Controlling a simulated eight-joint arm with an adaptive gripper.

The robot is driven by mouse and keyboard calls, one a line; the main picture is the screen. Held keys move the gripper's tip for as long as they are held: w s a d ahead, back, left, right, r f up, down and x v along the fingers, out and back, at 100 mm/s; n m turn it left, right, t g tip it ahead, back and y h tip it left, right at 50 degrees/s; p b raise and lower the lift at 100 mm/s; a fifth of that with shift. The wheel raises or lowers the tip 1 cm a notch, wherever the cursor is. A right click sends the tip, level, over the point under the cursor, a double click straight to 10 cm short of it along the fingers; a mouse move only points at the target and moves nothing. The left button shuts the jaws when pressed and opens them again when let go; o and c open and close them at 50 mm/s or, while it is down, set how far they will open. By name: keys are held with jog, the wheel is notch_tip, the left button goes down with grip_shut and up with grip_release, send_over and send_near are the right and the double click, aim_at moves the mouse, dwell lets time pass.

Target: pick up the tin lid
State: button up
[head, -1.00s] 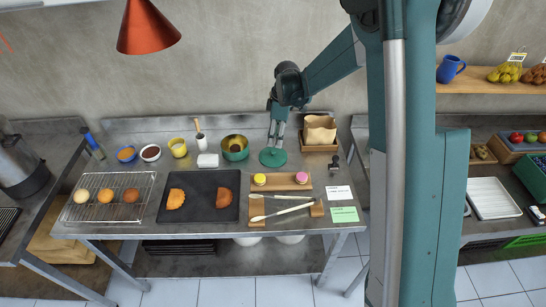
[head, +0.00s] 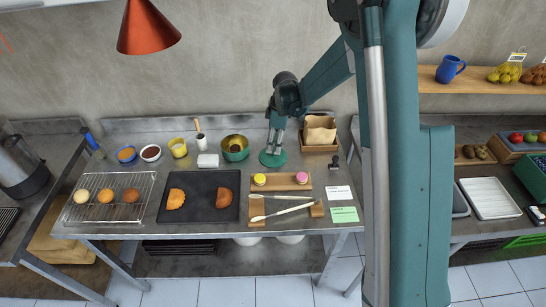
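A round, flat green thing, which looks like the tin lid (head: 272,160), lies on the metal table, right of the green bowl with a golden inside (head: 235,148). My gripper (head: 274,150) points down over the lid, its grey fingers low at the lid's middle and hiding part of it. At this size I cannot tell whether the fingers touch the lid or how far apart they are.
A paper bag in a wooden tray (head: 319,149) stands close on the right, with a dark stamp-like thing (head: 334,164) beside it. A wooden board (head: 280,187) with a yellow and a pink piece lies in front. A white block (head: 208,160) is left of the bowl.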

jog(key=shift+a+f, duration=0.15)
jog(key=shift+f, duration=0.85)
jog(key=shift+a+f, duration=0.1)
jog(key=shift+f, duration=0.85)
jog(key=c, duration=1)
